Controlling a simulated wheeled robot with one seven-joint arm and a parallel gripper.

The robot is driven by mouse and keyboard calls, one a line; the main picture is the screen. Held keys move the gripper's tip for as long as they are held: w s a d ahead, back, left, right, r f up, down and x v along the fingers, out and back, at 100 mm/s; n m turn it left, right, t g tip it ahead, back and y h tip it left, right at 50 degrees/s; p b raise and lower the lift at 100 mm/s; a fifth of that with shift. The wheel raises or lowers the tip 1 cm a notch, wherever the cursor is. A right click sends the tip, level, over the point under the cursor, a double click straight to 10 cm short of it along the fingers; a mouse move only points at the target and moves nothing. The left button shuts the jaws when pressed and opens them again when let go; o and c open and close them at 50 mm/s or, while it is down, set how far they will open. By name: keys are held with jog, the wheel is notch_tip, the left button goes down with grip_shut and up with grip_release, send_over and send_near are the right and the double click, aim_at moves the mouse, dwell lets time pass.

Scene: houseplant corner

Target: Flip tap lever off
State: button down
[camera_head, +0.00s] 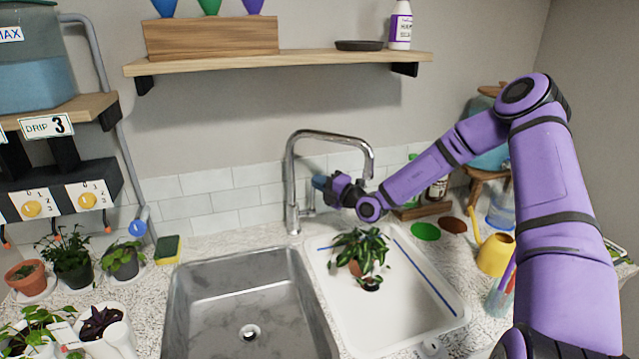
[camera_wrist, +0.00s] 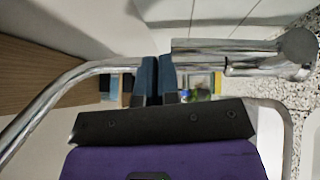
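The chrome tap (camera_head: 291,180) stands behind the sink, with its spout arching over to the right. Its lever (camera_head: 308,199) is a short chrome part on the right of the tap body, partly hidden by my gripper. My gripper (camera_head: 321,184) is beside the tap body, just right of it, pointing left. In the wrist view the two blue fingertips (camera_wrist: 157,62) are close together with nothing visible between them. The tap's chrome pipe (camera_wrist: 75,78) crosses behind them, and a thicker chrome bar (camera_wrist: 205,45) lies just right of the tips. I cannot tell whether they touch it.
A steel basin (camera_head: 205,290) is at left and a white tray (camera_head: 400,325) with a leafy plant (camera_head: 360,246) is at right. A wooden shelf (camera_head: 300,62) hangs above. A yellow watering can (camera_head: 494,254) stands at right, and a sponge (camera_head: 167,250) lies left of the tap.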

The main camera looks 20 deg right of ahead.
jog(key=v, duration=1)
jog(key=shift+s+d, duration=0.2)
jog(key=shift+s, duration=0.05)
